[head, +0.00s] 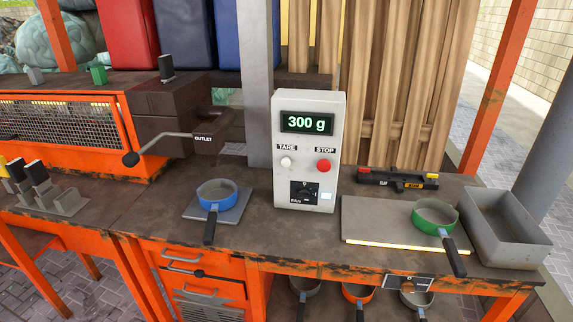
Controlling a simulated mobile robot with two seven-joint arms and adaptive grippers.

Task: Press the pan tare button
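A white control box (309,152) stands upright on the workbench in the middle of the head view. Its green display reads 300 g. A white round button (286,162) under the label TARE is on the left of its face. A red button (323,166) under the label STOP is to its right, and a black rotary switch (304,193) is below. A blue pan (216,194) sits on a grey square plate (190,212) left of the box. Neither of my grippers is in view.
A green pan (434,217) stands on a flat grey plate (375,222) at the right, its handle toward the front edge. A grey metal bin (503,228) is beside it. The bench front between the pans is clear.

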